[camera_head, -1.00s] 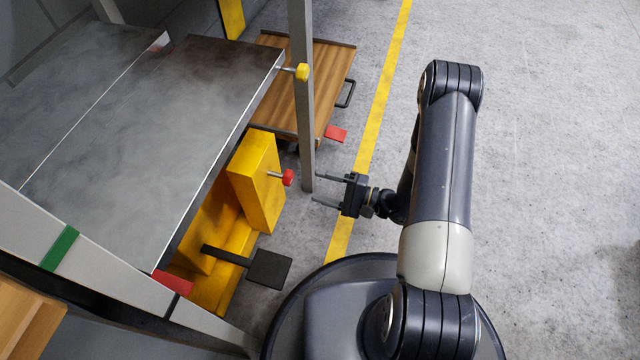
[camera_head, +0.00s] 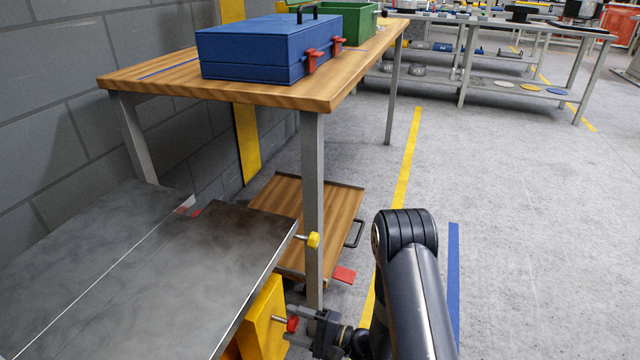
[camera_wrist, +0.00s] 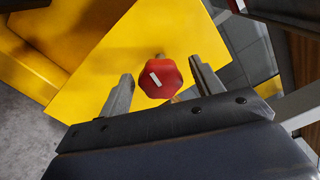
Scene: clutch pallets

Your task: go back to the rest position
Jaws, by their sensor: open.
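My gripper (camera_head: 298,328) is low at the bottom middle of the head view, open and empty. Its fingers point left toward a red knob (camera_head: 292,324) on a yellow block (camera_head: 262,318). In the wrist view the red knob (camera_wrist: 161,79) shows between and beyond the two open fingertips (camera_wrist: 160,72), with no finger seen touching it. The yellow block (camera_wrist: 150,40) fills the view behind the knob.
A grey metal plate (camera_head: 200,275) lies at the left, with a yellow knob (camera_head: 313,240) at its edge. A wooden table (camera_head: 150,82) carries a blue case (camera_head: 250,50) and a green bin (camera_head: 358,20). Below is a wooden board (camera_head: 335,205). Open floor (camera_head: 530,240) lies right.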

